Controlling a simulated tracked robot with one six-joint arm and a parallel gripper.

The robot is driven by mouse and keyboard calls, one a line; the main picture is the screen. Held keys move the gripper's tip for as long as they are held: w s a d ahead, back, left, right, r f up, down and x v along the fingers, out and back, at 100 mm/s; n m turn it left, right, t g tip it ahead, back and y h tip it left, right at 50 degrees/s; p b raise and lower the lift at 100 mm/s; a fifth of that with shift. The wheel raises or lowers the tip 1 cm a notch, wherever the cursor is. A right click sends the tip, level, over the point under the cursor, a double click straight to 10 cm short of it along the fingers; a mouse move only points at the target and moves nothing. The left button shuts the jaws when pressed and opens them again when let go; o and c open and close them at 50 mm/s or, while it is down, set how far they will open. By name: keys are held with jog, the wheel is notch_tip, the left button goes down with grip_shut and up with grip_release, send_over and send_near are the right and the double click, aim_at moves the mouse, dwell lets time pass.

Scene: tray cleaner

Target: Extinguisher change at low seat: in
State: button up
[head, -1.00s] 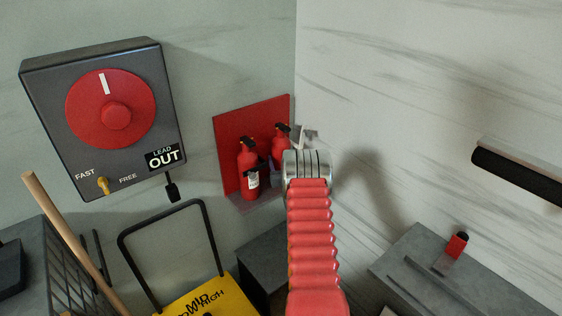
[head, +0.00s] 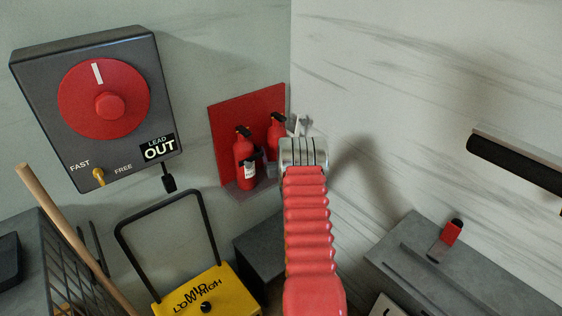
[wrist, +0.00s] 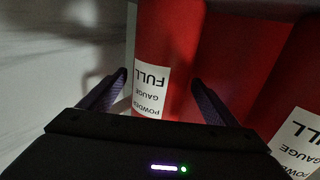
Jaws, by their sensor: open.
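Two red extinguishers with black tops stand side by side against a red back panel (head: 232,118) on a small grey shelf (head: 243,194). The left extinguisher (head: 243,167) shows a white label. My gripper (head: 300,125) is open just right of the right extinguisher. In the wrist view, my open gripper (wrist: 160,82) has one finger on each side of a red cylinder (wrist: 165,45) with an upside-down FULL label. Another labelled extinguisher (wrist: 300,95) is at the right edge. Contact cannot be told.
A grey box with a red dial (head: 104,98) and an OUT sign hangs at left. Below are a yellow cart (head: 205,290) and a wooden pole (head: 70,232). The pale wall is close beside my gripper.

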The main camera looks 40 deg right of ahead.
jog(key=v, duration=1.3)
jog(key=shift+r, duration=0.15)
dwell(0.7)
jog(key=s+a+f+g+y, duration=0.2)
jog(key=s+f+g, duration=0.25)
jog(key=f, duration=0.65)
jog(key=s+a+g+y, duration=0.3)
jog(key=a+g, duration=0.1)
jog(key=a, duration=0.1)
jog(key=s+a+r+n+y, duration=0.1)
jog(key=s+a+r, duration=0.5)
jog(key=a+r, duration=0.6)
jog(key=s+a+r+n+y, duration=0.2)
jog(key=s+a+r, duration=0.5)
jog(key=a+r, duration=0.5)
jog(key=s+a+r+n+y, duration=0.1)
jog(key=s+a+r+n, duration=0.2)
jog(key=a+r, duration=0.9)
jog(key=s+a+g, duration=0.1)
jog(key=s+a, duration=0.2)
jog(key=a, duration=0.3)
jog(key=shift+s+a+n+y, duration=0.2)
jog(key=shift+a+n+y, duration=0.1)
jog(key=shift+y, duration=0.1)
